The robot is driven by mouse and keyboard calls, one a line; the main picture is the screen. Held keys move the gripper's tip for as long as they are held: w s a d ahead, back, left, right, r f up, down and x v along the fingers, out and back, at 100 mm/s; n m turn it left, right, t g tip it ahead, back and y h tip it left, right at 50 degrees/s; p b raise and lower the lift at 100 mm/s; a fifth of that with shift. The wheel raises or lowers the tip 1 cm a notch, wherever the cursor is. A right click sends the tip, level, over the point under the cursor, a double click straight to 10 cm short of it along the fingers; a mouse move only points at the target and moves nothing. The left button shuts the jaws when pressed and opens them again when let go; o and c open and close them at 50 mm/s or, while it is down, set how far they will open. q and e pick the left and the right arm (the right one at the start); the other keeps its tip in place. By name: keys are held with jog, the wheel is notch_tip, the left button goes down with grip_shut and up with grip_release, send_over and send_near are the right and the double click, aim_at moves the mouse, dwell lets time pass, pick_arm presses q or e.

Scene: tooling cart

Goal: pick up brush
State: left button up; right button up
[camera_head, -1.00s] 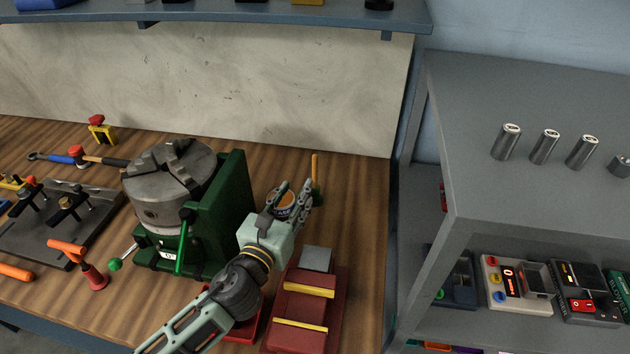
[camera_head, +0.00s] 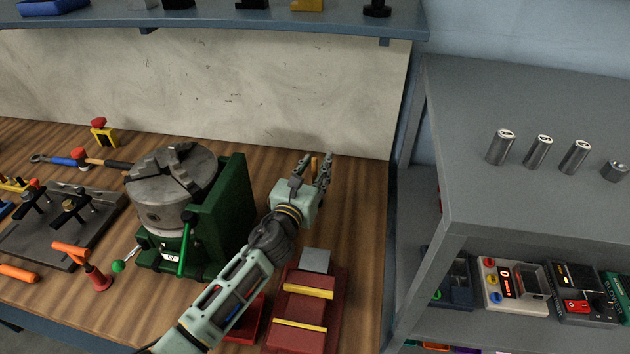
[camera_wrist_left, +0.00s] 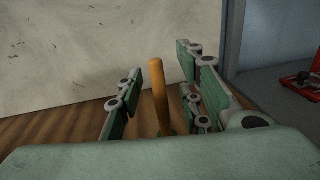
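The brush shows as an upright wooden handle (camera_wrist_left: 160,92) in the left wrist view, standing between the spread fingers of my left gripper (camera_wrist_left: 160,100). The fingers are open, with gaps on both sides of the handle. Its lower end is hidden behind the gripper body. In the head view the handle top (camera_head: 314,164) shows between the fingers of my left gripper (camera_head: 316,172), near the back of the bench. My right gripper is in neither view.
A green chuck stand (camera_head: 235,205) is left of my arm. A red block with yellow strips (camera_head: 305,305) lies in front, right of the arm. The back wall panel (camera_head: 250,90) rises close behind the gripper. A grey cart (camera_head: 530,130) stands to the right.

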pick_arm(q)
jog(key=shift+a, duration=0.1)
jog(key=shift+c, duration=0.7)
grip_shut()
jog(key=shift+r, duration=0.1)
